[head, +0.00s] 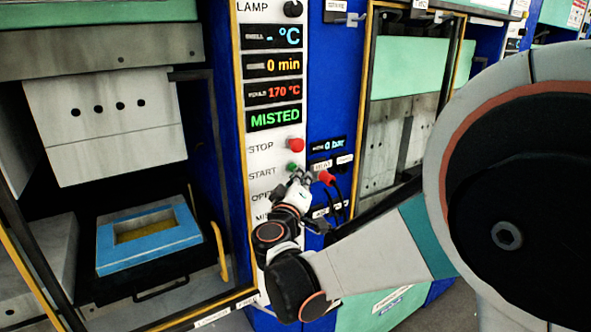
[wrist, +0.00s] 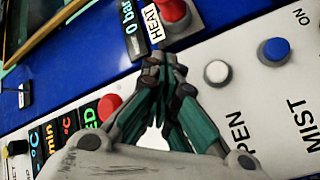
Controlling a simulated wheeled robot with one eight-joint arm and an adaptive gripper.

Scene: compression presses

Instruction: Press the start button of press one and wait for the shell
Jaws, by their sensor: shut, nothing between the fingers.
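The white control panel of the press (head: 262,150) carries a red STOP button (head: 295,144) and a small green START button (head: 292,167) below it. My gripper (head: 301,177) is shut and empty, with its fingertips just below the START button; whether they touch it I cannot tell. In the wrist view my gripper (wrist: 162,62) covers the spot between the red STOP button (wrist: 109,106) and the white OPEN button (wrist: 217,72), so START is hidden there. The displays read "- °C", 0 min, 170 °C and MISTED (head: 274,118). The press stands open, with a blue-framed mould (head: 115,262) inside.
A blue MIST button (wrist: 276,50) sits beyond OPEN. A red knob labelled HEAT (head: 327,178) with dark cables is close right of my gripper. A second press (head: 405,110) with a green-and-grey front stands further right. A yellow handle (head: 219,252) edges the opening.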

